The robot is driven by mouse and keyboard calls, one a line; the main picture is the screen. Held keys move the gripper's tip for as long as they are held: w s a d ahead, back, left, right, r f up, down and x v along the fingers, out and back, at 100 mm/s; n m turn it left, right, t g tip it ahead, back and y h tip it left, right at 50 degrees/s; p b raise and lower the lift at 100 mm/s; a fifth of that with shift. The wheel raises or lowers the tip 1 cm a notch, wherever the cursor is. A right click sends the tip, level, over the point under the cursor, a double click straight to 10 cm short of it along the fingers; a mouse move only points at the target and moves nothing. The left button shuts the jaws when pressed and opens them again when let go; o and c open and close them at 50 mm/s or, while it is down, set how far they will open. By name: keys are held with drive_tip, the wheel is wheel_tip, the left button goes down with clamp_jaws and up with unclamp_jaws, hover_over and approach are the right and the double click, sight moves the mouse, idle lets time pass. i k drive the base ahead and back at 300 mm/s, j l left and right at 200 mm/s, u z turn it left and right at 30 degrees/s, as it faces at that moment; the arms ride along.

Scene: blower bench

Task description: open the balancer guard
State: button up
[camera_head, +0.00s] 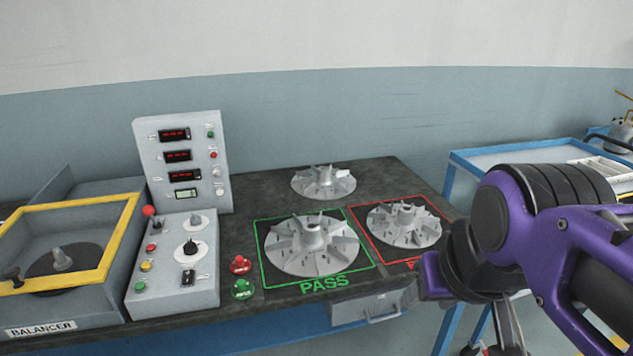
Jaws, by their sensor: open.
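The balancer (60,318) is a grey box at the far left, partly cut off by the picture edge. Its guard (118,236) is a yellow frame lying down over the box top. Through it I see a dark disc with a grey spindle (62,260). A dark knob (12,276) sits at the guard's front left. My gripper (492,345) hangs at the bottom edge on the right, partly cut off, open, with nothing seen between its fingers. It is far to the right of the guard and apart from it.
A control panel (165,270) with a red-balled lever (148,211) stands right of the balancer. Red and green buttons (241,277) sit on the bench. Impellers lie on the green PASS square (278,280), the red square (372,250) and behind. A blue cart (500,156) stands right.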

sight(16, 286)
drive_tip(key=z, duration=0.35)
drive_tip(key=u, duration=2.15)
drive_tip(key=i+j, duration=0.8)
drive_tip(key=k+j, duration=0.15)
drive_tip(key=j, duration=0.2)
drive_tip(key=k+j, duration=0.15)
drive_tip(key=j, duration=0.2)
drive_tip(key=i+l, duration=0.1)
drive_tip(key=l, duration=0.1)
